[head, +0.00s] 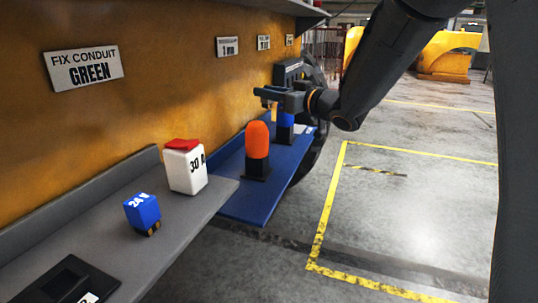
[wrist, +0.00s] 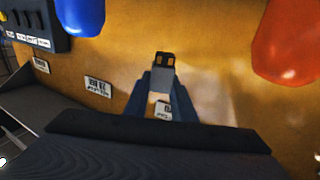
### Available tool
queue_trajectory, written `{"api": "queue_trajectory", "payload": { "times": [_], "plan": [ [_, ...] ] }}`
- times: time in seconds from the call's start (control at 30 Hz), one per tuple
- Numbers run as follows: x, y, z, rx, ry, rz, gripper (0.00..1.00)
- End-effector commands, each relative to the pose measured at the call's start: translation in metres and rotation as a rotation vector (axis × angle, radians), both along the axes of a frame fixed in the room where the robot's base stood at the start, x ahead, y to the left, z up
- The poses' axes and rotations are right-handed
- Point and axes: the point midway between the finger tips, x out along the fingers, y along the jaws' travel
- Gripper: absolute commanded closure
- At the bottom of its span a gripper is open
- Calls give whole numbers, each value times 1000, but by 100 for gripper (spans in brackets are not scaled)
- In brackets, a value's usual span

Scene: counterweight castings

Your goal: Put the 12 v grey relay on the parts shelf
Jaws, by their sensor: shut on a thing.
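My gripper (head: 266,96) is in front of the orange wall, above the far end of the blue shelf (head: 240,207). In the wrist view the gripper (wrist: 165,92) is shut on a small grey relay (wrist: 161,76) with a dark end and two brass contacts. Its 12 V marking cannot be read, and it is hard to make out in the head view. A grey shelf (head: 185,216) is at the left, nearer to me. No readable sign says which one is the parts shelf.
The grey shelf holds a blue 24 V relay (head: 142,212), a white 30 A box (head: 187,170) and a black tray (head: 62,284). An orange lamp (head: 257,146) and a blue lamp (head: 286,118) stand on the blue shelf. Bare grey surface lies between the blue relay and black tray.

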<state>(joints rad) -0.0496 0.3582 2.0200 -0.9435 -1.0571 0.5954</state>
Motion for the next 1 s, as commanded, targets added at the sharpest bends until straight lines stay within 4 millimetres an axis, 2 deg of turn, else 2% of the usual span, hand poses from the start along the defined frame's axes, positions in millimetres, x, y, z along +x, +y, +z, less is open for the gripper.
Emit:
{"api": "queue_trajectory", "payload": {
  "times": [0.1, 0.47, 0.7, 0.87, 1.0],
  "plan": [
    [2, -4, -20, 1, 1, -6, 99],
    [1, -3, -62, 1, 3, -4, 99],
    [0, -2, -98, 1, 1, -3, 99],
    [1, -2, -109, 1, -1, -2, 99],
    [0, -2, -125, 1, 2, -2, 99]
  ]
}}
